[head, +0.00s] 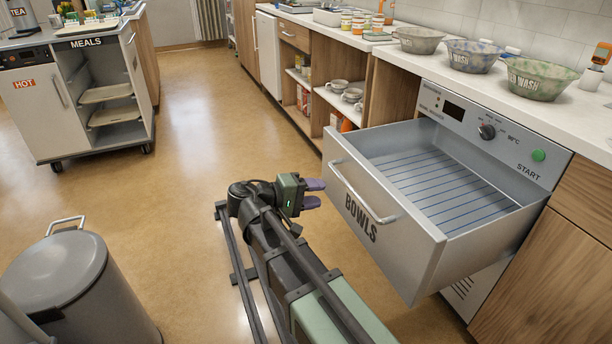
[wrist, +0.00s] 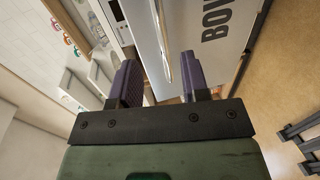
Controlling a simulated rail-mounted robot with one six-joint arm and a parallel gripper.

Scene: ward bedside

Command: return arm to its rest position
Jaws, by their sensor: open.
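My gripper (head: 312,194) has purple fingers. It is open and empty, just left of the front of the open drawer. In the wrist view, its two fingers (wrist: 157,82) stand apart with nothing between them. The drawer (head: 385,222), marked BOWLS, is pulled out and its wire-lined floor looks empty. Its bar handle (head: 362,192) is a short way from my fingertips, apart from them as far as I can tell. The handle also shows beyond the fingers in the wrist view (wrist: 161,40).
Several bowls, including a green one (head: 541,79), stand on the white counter (head: 590,121) above the drawer. A grey lidded bin (head: 75,285) stands at the lower left. A meals cart (head: 50,108) stands at the upper left. The floor (head: 195,130) between is clear.

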